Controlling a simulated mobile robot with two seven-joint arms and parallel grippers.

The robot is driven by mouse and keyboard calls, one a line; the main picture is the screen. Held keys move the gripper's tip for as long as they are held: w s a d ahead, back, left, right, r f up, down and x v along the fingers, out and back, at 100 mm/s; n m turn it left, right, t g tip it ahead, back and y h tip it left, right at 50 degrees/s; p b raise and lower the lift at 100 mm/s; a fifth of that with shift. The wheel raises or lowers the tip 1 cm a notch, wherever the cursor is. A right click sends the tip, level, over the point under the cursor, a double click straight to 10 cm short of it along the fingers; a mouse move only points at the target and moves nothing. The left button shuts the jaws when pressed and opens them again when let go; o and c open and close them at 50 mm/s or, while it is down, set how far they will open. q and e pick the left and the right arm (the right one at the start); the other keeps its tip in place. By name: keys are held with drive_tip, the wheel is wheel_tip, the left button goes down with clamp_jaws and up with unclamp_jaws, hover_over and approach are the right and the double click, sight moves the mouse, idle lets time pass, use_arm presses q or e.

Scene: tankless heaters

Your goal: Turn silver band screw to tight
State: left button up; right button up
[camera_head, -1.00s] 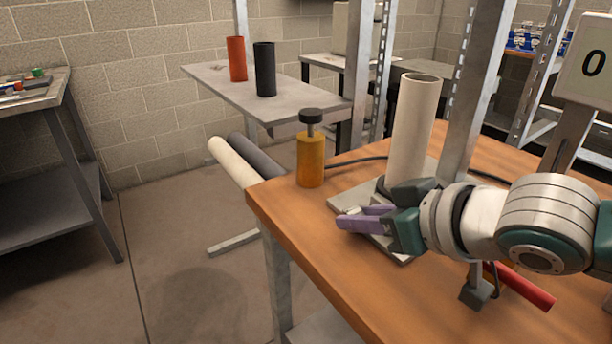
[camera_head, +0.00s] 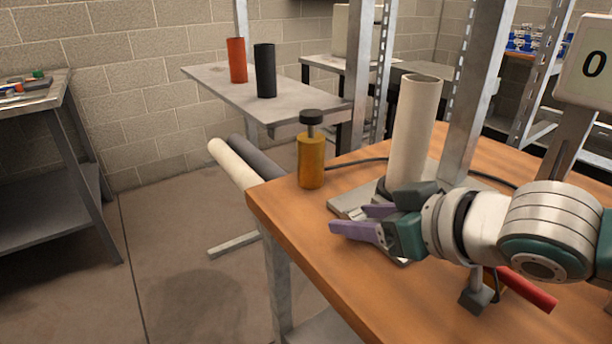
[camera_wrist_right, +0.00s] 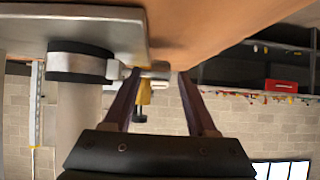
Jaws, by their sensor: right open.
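The silver band (camera_wrist_right: 85,66) wraps a black collar (camera_wrist_right: 80,48) at the base of the pale upright pipe (camera_head: 412,130). In the right wrist view its silver screw (camera_wrist_right: 160,68) sticks out sideways from the band, at the opening between my fingertips. My right gripper (camera_head: 351,217) is open, its purple fingers apart, low in front of the pipe and over the metal base plate (camera_head: 345,202). Its fingers also show in the right wrist view (camera_wrist_right: 159,74). I cannot tell whether a finger touches the screw. In the head view the band and screw are hidden behind the gripper. My left gripper is out of view.
A yellow bottle with a black top (camera_head: 311,162) stands at the left of the wooden table (camera_head: 300,226). A red rod (camera_head: 528,290) lies beneath my right arm. The table's front left is clear.

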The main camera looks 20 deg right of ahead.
drive_tip(key=shift+s+r, duration=0.1)
drive_tip(key=shift+s+d+r, duration=0.1)
drive_tip(key=shift+s+r, duration=0.1)
drive_tip(key=shift+s, duration=0.1)
drive_tip(key=p+v, duration=0.2)
drive_tip(key=v, duration=0.5)
drive_tip(key=shift+s+d+r, duration=0.1)
drive_tip(key=shift+s, duration=0.05)
drive_tip(key=shift+p+v, duration=0.35)
drive_tip(key=shift+v, duration=0.45)
